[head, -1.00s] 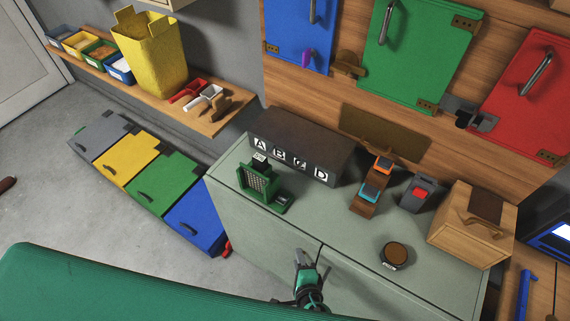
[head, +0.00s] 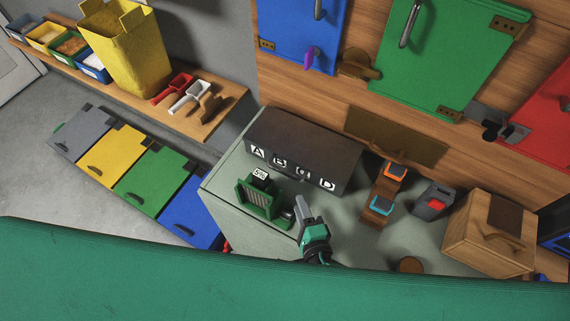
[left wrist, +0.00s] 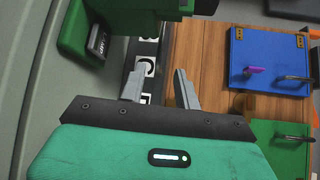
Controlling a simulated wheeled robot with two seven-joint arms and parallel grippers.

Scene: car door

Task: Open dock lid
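My right gripper is not in view.
A green device (head: 262,198) stands just left of my left gripper. An orange-and-blue block stand (head: 383,190), a grey device with a red button (head: 435,200) and a wooden box (head: 490,235) stand to the right. A brown panel (head: 395,135) is on the wall behind.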

